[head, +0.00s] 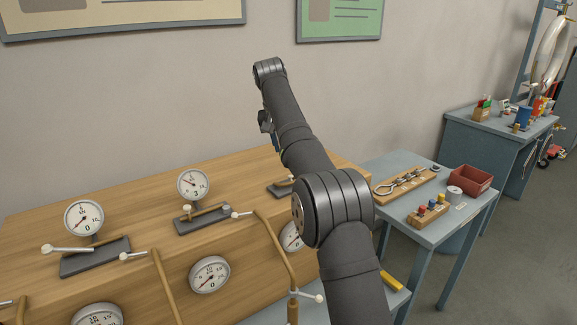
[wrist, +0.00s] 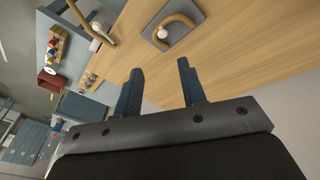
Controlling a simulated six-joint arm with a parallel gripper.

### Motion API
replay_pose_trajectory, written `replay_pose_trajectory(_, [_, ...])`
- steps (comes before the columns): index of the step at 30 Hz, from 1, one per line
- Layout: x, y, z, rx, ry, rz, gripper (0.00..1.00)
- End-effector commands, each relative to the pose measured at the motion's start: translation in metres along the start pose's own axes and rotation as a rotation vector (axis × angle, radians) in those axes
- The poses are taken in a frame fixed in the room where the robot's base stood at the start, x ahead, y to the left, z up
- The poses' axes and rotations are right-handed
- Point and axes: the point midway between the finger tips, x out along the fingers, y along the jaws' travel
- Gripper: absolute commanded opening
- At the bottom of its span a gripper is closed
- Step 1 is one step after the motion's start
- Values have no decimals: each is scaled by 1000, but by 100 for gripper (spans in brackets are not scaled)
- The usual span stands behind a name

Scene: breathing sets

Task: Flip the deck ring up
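In the wrist view, a brass-coloured curved bar (wrist: 178,20) with a pale ball lies on a grey plate (wrist: 150,33) on the wooden bench top. It looks like the deck ring, and it appears to lie low against the plate. My gripper (wrist: 160,68) is open and empty, its two blue-grey fingers apart and pointing toward the plate, with a gap between. In the head view, a grey plate (head: 278,190) shows at the bench's right end, partly hidden by my arm. My gripper (head: 267,125) is mostly hidden behind the arm there.
The wooden bench (head: 130,205) carries a left gauge (head: 84,217) and a middle gauge (head: 193,184), with white-tipped levers beside them. Bent brass pipes rise along its front. A blue side table (head: 400,160) at right holds a red bin (head: 470,179) and small parts.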

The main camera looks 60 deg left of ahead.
Motion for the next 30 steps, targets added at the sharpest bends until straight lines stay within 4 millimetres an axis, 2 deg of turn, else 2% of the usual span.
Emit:
replay_pose_trajectory(1, [-13, 8, 4, -37, 23, -26, 38])
replay_pose_trajectory(3, [-24, 15, 9, -98, 56, -64, 38])
replay_pose_trajectory(9, [-51, 30, 27, -234, 150, -149, 38])
replay_pose_trajectory(17, [-63, 37, 41, -306, 211, -191, 38])
replay_pose_trajectory(23, [-46, 33, 38, -310, 212, -193, 38])
replay_pose_trajectory(30, [3, 22, 30, -309, 209, -192, 38])
